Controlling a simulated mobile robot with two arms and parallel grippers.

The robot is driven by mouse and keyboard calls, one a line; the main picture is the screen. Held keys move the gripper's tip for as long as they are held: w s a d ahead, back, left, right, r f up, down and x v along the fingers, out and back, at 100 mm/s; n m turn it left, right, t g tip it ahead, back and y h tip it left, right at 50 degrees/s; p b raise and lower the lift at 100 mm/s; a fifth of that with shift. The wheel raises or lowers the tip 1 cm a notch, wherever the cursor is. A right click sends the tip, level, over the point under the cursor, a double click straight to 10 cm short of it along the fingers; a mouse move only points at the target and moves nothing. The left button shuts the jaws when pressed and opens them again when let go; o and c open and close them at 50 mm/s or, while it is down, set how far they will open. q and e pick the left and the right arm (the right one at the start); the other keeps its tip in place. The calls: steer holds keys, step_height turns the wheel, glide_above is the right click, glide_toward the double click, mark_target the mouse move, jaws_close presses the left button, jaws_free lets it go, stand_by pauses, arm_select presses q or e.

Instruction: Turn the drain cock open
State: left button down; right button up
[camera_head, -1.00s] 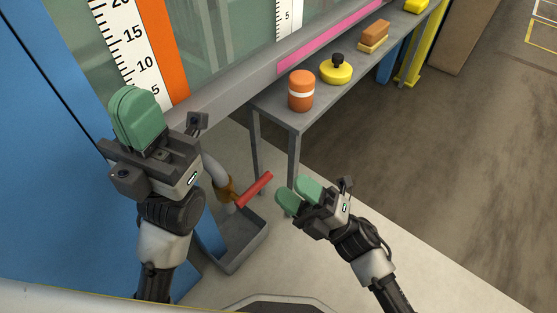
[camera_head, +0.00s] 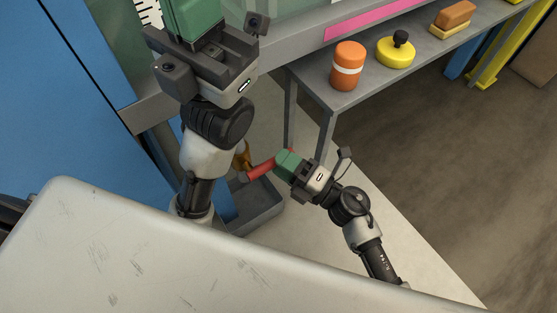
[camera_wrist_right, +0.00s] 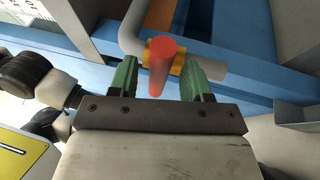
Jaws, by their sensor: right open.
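The drain cock has a red lever handle (camera_head: 261,170) on a brass body (camera_head: 241,156), below the flume at its left end. In the right wrist view the red handle (camera_wrist_right: 160,68) lies between the two green fingers, with the brass body (camera_wrist_right: 177,58) on a grey pipe behind it. My right gripper (camera_head: 284,163) is open around the handle's outer end, with a finger on each side. Whether a finger touches it I cannot tell. My left gripper (camera_head: 192,14) is raised in front of the flume glass; its fingers run out of the top of the view.
A grey drain tray (camera_head: 262,222) stands on the floor under the cock. A grey bench (camera_head: 315,98) at the right carries an orange jar (camera_head: 348,66), a yellow round weight (camera_head: 396,53) and a brick-like block (camera_head: 455,14). A blue panel (camera_head: 60,110) stands left.

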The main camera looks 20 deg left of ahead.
steer(key=shift+x, duration=0.85)
jaws_close()
